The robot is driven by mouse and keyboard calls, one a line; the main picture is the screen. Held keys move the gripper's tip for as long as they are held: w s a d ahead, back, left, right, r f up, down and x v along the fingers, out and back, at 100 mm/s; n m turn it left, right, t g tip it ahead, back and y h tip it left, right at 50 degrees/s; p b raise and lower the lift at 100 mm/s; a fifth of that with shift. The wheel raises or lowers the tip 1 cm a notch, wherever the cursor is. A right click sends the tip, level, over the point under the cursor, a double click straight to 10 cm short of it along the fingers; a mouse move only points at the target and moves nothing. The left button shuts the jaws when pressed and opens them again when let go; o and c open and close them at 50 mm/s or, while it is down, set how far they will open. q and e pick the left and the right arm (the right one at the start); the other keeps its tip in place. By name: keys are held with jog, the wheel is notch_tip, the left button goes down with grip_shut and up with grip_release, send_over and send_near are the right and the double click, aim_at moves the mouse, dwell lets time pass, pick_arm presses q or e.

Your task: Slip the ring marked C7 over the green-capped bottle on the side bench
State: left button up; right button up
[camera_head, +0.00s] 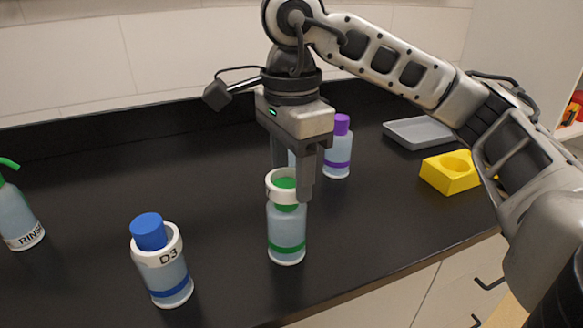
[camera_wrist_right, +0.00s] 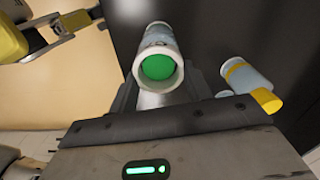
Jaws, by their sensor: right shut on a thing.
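The green-capped bottle (camera_head: 286,226) stands upright on the dark bench, with a green band low on its side. My right gripper (camera_head: 293,183) points down and is shut on a white ring (camera_head: 272,190). The ring is around the green cap (camera_head: 286,183), with green showing inside it and below it, above the bottle's shoulder. In the right wrist view, the ring (camera_wrist_right: 138,72) encircles the green cap (camera_wrist_right: 158,67). I cannot read the ring's mark in either view. My left gripper is not visible.
A blue-capped bottle (camera_head: 163,278) wears a white ring marked D3 (camera_head: 168,258). A purple-capped bottle (camera_head: 338,157), yellow block (camera_head: 452,174) and grey tray (camera_head: 411,134) stand right; a rinse bottle (camera_head: 17,215) left. A yellow-capped bottle (camera_wrist_right: 248,78) shows in the wrist view.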

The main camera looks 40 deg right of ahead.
jog(key=shift+a, duration=0.1)
dwell(0.6)
jog(key=o, duration=1)
jog(key=shift+r, duration=0.2)
jog(key=shift+r+p, duration=0.95)
jog(key=shift+r, duration=0.15)
jog(key=shift+r+p, duration=1.75)
